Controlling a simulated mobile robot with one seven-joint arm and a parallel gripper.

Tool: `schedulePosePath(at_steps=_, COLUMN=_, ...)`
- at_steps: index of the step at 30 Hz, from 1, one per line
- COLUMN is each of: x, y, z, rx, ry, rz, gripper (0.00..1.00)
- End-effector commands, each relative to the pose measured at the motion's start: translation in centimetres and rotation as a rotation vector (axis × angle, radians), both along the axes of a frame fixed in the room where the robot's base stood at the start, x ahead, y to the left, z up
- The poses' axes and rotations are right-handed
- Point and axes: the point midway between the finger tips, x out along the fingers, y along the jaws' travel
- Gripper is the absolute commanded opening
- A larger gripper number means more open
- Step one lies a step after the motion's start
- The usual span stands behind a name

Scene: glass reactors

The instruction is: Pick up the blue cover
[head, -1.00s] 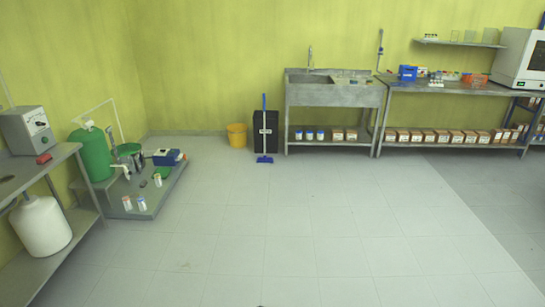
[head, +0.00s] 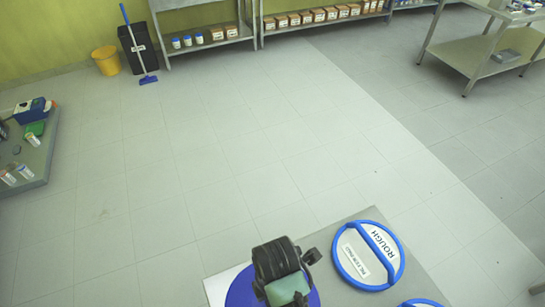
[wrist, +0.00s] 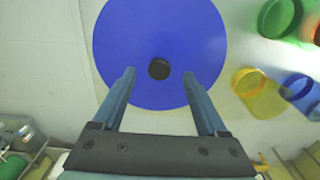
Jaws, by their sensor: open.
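The blue cover (wrist: 127,45) is a flat round blue disc with a small black knob (wrist: 159,69) near its middle. It fills the upper middle of the wrist view. My gripper (wrist: 160,75) is open and empty, its two fingers over the disc on either side of the knob. I cannot tell whether the fingers are level with the knob. In the head view, the blue cover (head: 238,290) shows at the bottom, partly hidden by my arm and gripper (head: 285,285).
A grey surface (head: 335,232) bears a blue-rimmed round lid (head: 365,264) marked "ROUGH", right of my arm. A second blue rim (head: 422,303) is cut off below it. Yellow (wrist: 258,93) and green (wrist: 277,17) round items lie right of the cover. The floor beyond is clear.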

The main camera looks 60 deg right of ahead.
Motion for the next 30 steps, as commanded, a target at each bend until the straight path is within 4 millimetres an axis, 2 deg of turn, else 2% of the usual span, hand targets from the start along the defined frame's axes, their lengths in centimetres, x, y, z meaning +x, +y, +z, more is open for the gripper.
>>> schedulePosePath(at_steps=10, x=0.2, y=0.5, z=-4.4, rx=0.002, ry=0.003, rz=0.001, gripper=0.76)
schedulePosePath(at_steps=20, x=0.2, y=0.4, z=-5.0, rx=0.000, ry=0.000, rz=0.001, gripper=0.74)
schedulePosePath(at_steps=30, x=0.3, y=0.4, z=-4.9, rx=0.000, ry=0.000, rz=0.001, gripper=0.12)
